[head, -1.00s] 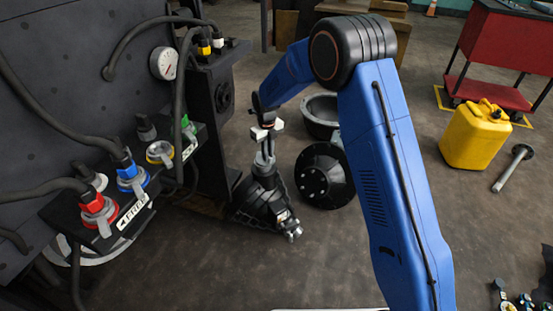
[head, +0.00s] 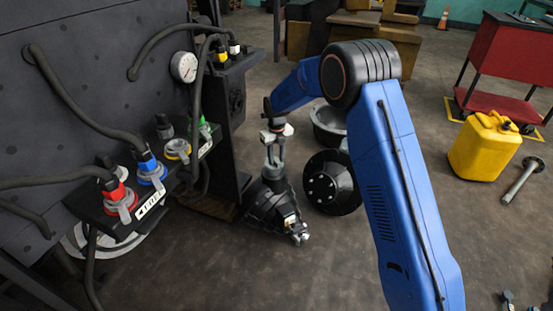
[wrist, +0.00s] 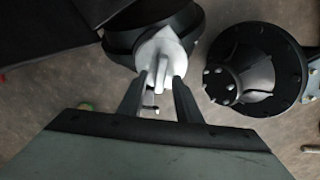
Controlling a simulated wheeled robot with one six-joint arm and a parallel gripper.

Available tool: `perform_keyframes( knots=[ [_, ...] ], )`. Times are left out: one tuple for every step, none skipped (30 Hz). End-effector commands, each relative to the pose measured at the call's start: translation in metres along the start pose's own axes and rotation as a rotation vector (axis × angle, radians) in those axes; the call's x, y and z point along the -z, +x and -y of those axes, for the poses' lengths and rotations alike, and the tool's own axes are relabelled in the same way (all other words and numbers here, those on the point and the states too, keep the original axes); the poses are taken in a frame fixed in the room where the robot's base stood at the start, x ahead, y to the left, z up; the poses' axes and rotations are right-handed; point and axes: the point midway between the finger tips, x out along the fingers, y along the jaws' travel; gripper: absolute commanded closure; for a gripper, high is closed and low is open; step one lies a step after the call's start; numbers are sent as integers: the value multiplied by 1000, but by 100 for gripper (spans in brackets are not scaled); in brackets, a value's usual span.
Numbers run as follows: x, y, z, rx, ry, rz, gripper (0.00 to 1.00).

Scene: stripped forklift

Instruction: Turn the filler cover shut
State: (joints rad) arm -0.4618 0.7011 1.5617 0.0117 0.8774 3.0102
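A pale grey cover with a raised narrow ridge (wrist: 161,60) sits on top of a black housing (wrist: 123,36) in the wrist view. I take it to be the filler cover. In the head view the housing (head: 268,208) stands on the floor, with the grey piece (head: 273,171) at its top, partly hidden by my gripper. My gripper (wrist: 160,78) points down at the cover. Its two dark fingers are apart, with the tips at either side of the ridge. I cannot tell whether they touch it. In the head view my gripper (head: 272,153) is small and its fingers are hard to make out.
A dark panel with a gauge (head: 184,67), hoses and coloured couplings (head: 151,172) stands at the left, close to the housing. A black studded hub (head: 332,182) lies just right of the housing. A yellow can (head: 484,146) and a red cart (head: 510,60) stand farther right.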

Motion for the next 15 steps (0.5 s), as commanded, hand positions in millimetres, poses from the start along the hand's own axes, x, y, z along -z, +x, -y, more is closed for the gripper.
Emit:
perform_keyframes(
  knots=[
    [0,0,0,0,0,0,69],
    [0,0,0,0,0,-1,69],
    [0,0,0,0,0,-1,69],
    [0,0,0,0,0,-1,69],
    [0,0,0,0,0,-1,69],
    [0,0,0,0,0,-1,69],
    [0,-1,0,0,0,-1,69],
    [0,-3,0,0,0,0,69],
    [0,-6,0,0,0,0,69],
    [0,-8,0,0,0,0,69],
    [0,-12,0,0,0,0,69],
    [0,-18,0,0,0,1,69],
    [0,-22,0,0,0,2,69],
    [0,-28,0,0,0,3,69],
    [0,-36,0,0,0,2,69]
  ],
)
